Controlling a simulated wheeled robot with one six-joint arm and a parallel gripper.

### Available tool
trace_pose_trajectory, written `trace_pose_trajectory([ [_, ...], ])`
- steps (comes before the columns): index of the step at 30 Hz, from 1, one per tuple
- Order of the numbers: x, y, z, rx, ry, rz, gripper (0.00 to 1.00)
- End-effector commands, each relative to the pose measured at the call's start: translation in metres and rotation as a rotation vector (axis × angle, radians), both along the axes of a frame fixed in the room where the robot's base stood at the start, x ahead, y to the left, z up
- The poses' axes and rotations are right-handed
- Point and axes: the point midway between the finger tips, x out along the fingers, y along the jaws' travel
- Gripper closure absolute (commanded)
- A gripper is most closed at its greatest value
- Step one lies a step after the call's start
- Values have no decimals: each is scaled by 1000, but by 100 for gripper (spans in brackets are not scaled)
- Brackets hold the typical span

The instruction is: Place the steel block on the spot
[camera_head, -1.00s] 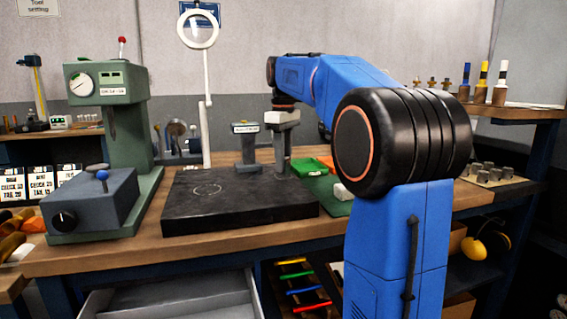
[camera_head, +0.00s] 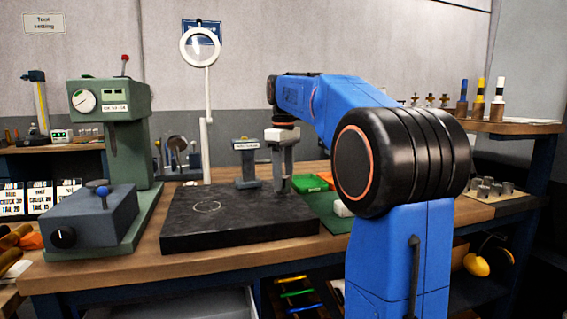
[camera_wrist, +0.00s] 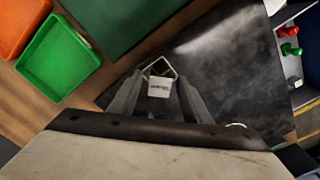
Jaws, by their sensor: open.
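The steel block (camera_wrist: 160,87) appears in the wrist view as a small shiny block with a marked pale face and a bright-edged, diamond-shaped top. It lies between my fingers near the back right of the black plate. My gripper (camera_wrist: 160,98) is open, with one finger on each side of the block; gaps seem to show. In the head view my gripper (camera_head: 281,187) points straight down at the plate's back right, and the block cannot be made out there. The spot, a thin pale circle (camera_head: 207,207), is on the left part of the black plate (camera_head: 240,228).
A grey labelled stand (camera_head: 246,165) stands close left of my gripper. A ring magnifier (camera_head: 201,47) rises behind the plate. A green press (camera_head: 112,130) stands left. A green tray (camera_wrist: 60,57), a green mat (camera_wrist: 125,20) and a white block (camera_head: 342,208) lie right. The plate around the circle is clear.

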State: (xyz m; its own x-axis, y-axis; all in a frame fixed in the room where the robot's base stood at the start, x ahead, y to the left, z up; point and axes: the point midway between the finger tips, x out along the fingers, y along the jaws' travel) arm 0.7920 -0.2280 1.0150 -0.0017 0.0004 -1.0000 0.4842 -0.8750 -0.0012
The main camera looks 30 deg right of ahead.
Motion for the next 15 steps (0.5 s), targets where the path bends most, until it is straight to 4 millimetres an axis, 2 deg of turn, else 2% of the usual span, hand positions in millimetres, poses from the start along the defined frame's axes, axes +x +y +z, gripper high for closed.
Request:
trace_pose_trajectory([
  [15,1,0,90,-1,-3,0,56],
])
